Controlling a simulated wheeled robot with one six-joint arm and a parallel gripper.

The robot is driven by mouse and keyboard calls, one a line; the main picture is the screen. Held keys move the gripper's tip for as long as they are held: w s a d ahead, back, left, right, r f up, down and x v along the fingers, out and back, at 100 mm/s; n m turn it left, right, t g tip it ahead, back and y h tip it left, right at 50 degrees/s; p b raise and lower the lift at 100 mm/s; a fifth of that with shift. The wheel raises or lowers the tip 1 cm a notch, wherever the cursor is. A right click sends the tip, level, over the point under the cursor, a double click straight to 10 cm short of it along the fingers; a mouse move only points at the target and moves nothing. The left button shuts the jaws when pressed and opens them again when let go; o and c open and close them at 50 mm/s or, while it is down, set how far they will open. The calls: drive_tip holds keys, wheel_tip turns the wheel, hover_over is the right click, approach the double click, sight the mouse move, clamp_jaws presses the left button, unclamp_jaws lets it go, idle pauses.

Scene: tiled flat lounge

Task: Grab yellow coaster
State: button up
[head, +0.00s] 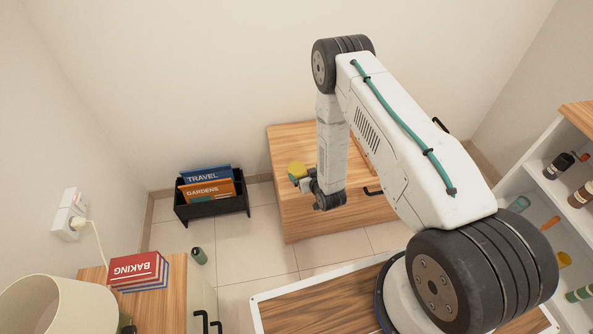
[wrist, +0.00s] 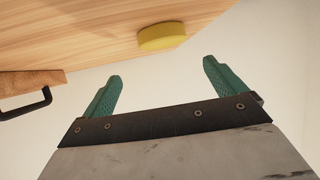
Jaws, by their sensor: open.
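The yellow coaster (wrist: 162,37) is a round, thick disc lying on the light wooden cabinet top in the wrist view, close to its edge. It also shows in the head view (head: 297,169), just up and left of the end of my arm. My gripper (wrist: 160,70) is open, with its two green fingers apart and nothing between them. The coaster lies ahead of the fingertips and roughly between them, a small gap away. In the head view the gripper is small and mostly hidden by my wrist.
The wooden cabinet (head: 297,214) stands against the wall, with dark handles. A black rack (head: 213,208) of books stands on the floor to its left. A table with a red book (head: 137,267) is front left. A shelf with bottles (head: 559,166) is at the right.

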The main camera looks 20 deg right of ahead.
sight(297, 168)
drive_tip(key=shift+s+f, duration=0.4)
drive_tip(key=shift+f, duration=0.4)
drive_tip(key=x, duration=0.7)
drive_tip(key=shift+w+a, duration=0.3)
drive_tip(key=shift+a, duration=0.05)
drive_tip(key=c, duration=1.1)
